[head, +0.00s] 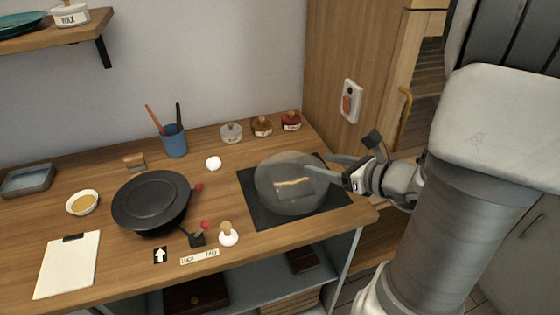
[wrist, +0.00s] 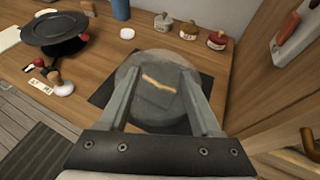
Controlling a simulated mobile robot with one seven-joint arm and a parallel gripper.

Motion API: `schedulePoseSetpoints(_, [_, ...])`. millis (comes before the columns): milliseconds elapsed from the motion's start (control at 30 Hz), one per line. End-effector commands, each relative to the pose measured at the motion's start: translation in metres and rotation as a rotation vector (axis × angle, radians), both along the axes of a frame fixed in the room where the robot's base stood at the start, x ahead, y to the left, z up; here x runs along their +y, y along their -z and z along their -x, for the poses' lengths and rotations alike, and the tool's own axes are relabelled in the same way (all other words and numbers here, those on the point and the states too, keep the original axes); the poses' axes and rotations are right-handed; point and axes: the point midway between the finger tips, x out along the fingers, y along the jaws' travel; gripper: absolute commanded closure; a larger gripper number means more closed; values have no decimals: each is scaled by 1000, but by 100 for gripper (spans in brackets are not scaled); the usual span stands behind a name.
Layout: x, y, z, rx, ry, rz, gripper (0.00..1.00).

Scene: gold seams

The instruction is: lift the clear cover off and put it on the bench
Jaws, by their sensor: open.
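The clear cover (head: 272,175) is a see-through dome standing on a black mat (head: 258,217) at the right of the bench (head: 225,255). A piece with a gold seam shows through it. In the wrist view the cover (wrist: 155,72) lies ahead, with the gold seam inside. My gripper (head: 335,169) comes in from the right at the cover's right side. In the wrist view my gripper's two fingers (wrist: 165,98) are spread apart, with the cover's near part seen between them. I cannot tell whether the fingers touch the cover.
A black round turntable-like dish (head: 152,200) stands left of the cover. A white knobbed stamp (head: 228,236) is between them near the front. Several small lidded jars (head: 262,127) and a blue cup with brushes (head: 174,143) stand at the back. A clipboard (head: 68,265) lies front left.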

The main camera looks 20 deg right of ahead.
Motion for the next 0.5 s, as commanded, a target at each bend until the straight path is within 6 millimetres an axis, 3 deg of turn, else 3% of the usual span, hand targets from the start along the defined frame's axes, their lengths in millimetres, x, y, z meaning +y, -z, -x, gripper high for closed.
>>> schedulePoseSetpoints(300, [25, 29, -59, 2, -6, 0, 35])
schedulePoseSetpoints(500, [32, 35, -77, 1, -3, 1, 35])
